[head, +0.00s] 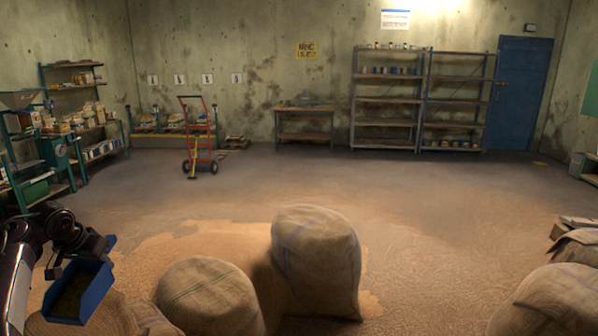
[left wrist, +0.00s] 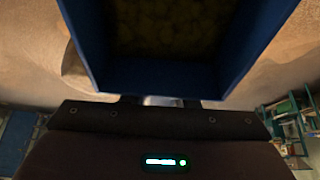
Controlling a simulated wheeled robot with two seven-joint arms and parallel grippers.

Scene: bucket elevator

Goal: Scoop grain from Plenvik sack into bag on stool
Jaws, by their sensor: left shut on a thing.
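My left gripper (head: 80,255) is at the lower left of the head view, shut on a blue scoop (head: 92,300). The scoop holds some dark, grain-like material. It also fills the top middle of the left wrist view (left wrist: 160,82), its open side facing the camera. The scoop is above and beside several burlap sacks at the bottom of the head view. One sack (head: 316,255) stands tall in the middle and another (head: 208,298) is left of it. No label is readable, so I cannot tell which is Plenvik. I see no stool or bag on it. My right gripper is not in view.
More sacks (head: 552,300) stand at the lower right. Spilled grain (head: 180,250) covers the floor around the middle sacks. Shelves (head: 390,100), a bench (head: 304,122), a red hand truck (head: 198,140) and a blue door (head: 518,95) are at the far wall. The middle floor is open.

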